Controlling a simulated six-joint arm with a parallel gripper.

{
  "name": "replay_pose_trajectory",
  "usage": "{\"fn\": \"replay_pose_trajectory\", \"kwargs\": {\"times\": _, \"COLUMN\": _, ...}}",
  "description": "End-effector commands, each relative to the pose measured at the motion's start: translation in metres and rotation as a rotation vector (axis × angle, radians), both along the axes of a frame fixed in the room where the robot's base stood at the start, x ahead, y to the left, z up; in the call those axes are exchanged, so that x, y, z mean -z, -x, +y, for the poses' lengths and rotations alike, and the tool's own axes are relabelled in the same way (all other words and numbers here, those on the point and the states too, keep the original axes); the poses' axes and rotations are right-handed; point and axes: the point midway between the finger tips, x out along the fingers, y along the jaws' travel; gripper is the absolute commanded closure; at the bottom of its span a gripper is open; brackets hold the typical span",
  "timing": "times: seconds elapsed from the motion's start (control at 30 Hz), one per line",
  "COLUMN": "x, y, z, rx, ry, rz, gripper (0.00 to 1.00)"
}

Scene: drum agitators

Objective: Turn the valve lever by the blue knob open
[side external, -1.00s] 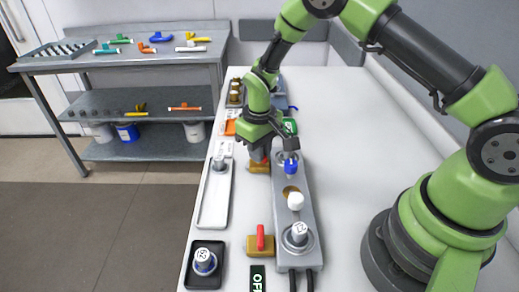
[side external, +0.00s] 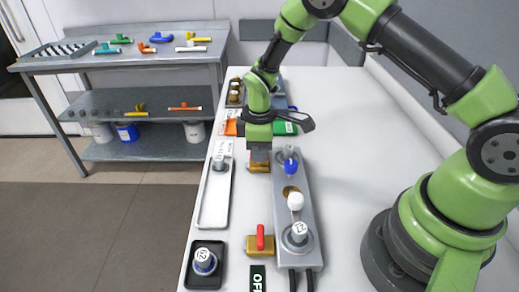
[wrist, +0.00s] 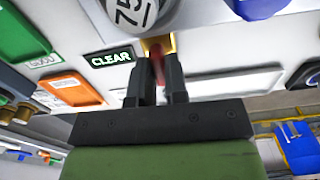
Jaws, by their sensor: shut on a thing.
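The blue knob (side external: 291,166) stands upright on the far part of the long grey block (side external: 310,215). It shows in part at the top of the wrist view (wrist: 258,6). Left of it is the far valve, with a brass body (side external: 259,168). My gripper (side external: 259,157) points down over this valve and hides its lever in the side view. In the wrist view, my gripper (wrist: 160,82) is shut on the red lever (wrist: 158,67), with part of the brass body (wrist: 155,45) just beyond. The lever's exact angle is mostly hidden.
A white knob (side external: 296,201) and a labelled cylinder (side external: 299,234) stand nearer on the block. A second red lever (side external: 260,238) sits on a near brass valve. A white tray (side external: 214,203) and a black tray (side external: 203,271) lie left. The table right of the block is clear.

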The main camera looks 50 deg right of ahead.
Motion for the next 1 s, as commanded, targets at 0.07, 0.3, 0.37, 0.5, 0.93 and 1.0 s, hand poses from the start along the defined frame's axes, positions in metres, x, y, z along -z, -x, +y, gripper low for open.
{"fn": "replay_pose_trajectory", "kwargs": {"times": 0.07, "x": -0.0005, "y": -0.0008, "z": 0.0003, "rx": -0.019, "ry": -0.001, "rz": -0.004, "gripper": 1.0}}
{"fn": "replay_pose_trajectory", "kwargs": {"times": 0.3, "x": -0.0005, "y": -0.0009, "z": 0.0004, "rx": -0.043, "ry": -0.001, "rz": -0.004, "gripper": 1.0}}
{"fn": "replay_pose_trajectory", "kwargs": {"times": 0.37, "x": -0.0005, "y": -0.0009, "z": 0.0004, "rx": -0.044, "ry": -0.001, "rz": -0.004, "gripper": 1.0}}
{"fn": "replay_pose_trajectory", "kwargs": {"times": 0.5, "x": -0.0005, "y": -0.0009, "z": 0.0004, "rx": -0.044, "ry": 0.0, "rz": -0.004, "gripper": 1.0}}
{"fn": "replay_pose_trajectory", "kwargs": {"times": 0.93, "x": -0.0002, "y": -0.0004, "z": 0.0002, "rx": -0.041, "ry": 0.0, "rz": -0.001, "gripper": 0.61}}
{"fn": "replay_pose_trajectory", "kwargs": {"times": 1.0, "x": -0.0008, "y": -0.0004, "z": 0.0002, "rx": -0.041, "ry": 0.0, "rz": -0.001, "gripper": 0.61}}
